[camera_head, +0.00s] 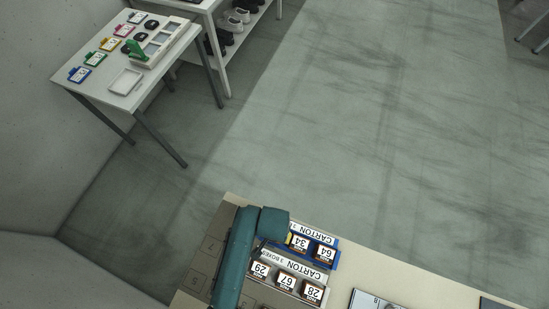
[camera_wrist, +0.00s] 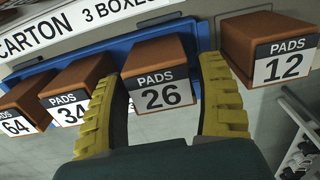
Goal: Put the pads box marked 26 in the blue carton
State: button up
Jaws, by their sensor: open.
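The pads box marked 26 (camera_wrist: 164,94), brown with a black-and-white label, sits upright at the right end of the row in the blue carton (camera_wrist: 194,30). The boxes marked 34 (camera_wrist: 72,103) and 64 (camera_wrist: 18,124) stand left of it in the same carton. My gripper (camera_wrist: 158,72) is open, its yellow fingers on either side of box 26; contact cannot be told. In the head view the blue carton (camera_head: 334,263) shows boxes 34 and 64, while my teal arm hides box 26.
A box marked 12 (camera_wrist: 282,62) stands right of the carton, close to my right finger. In the head view, boxes marked 29 (camera_head: 261,270), 67 (camera_head: 286,281) and 28 (camera_head: 312,292) form a second row beside the blue carton. A side table (camera_head: 108,90) stands upper left.

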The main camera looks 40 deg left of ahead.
notch_tip(320, 180, up, 10)
jog(key=shift+p, duration=0.55)
jog(key=w+d+r+m+t+y, duration=0.1)
jog(key=w+d+r+t, duration=0.1)
jog(key=w+r+t, duration=0.65)
jog(key=w+d+r+m+t+y, duration=0.1)
jog(key=w+d+r+t, duration=0.15)
jog(key=w+r, duration=1.05)
jog(key=s+d+r+t, duration=0.2)
jog(key=d+r+t, duration=0.1)
jog(key=r, duration=0.8)
jog(key=s+d+r+m+t+h, duration=0.1)
jog(key=s+d+r+t, duration=0.2)
jog(key=r, duration=0.8)
jog(key=s+d+r+t+h, duration=0.1)
jog(key=s+d+r+t, duration=0.2)
jog(key=r, duration=0.8)
jog(key=shift+s+d+m+t, duration=0.2)
jog(key=shift+d+m+t, duration=0.2)
jog(key=shift+d+t, duration=0.6)
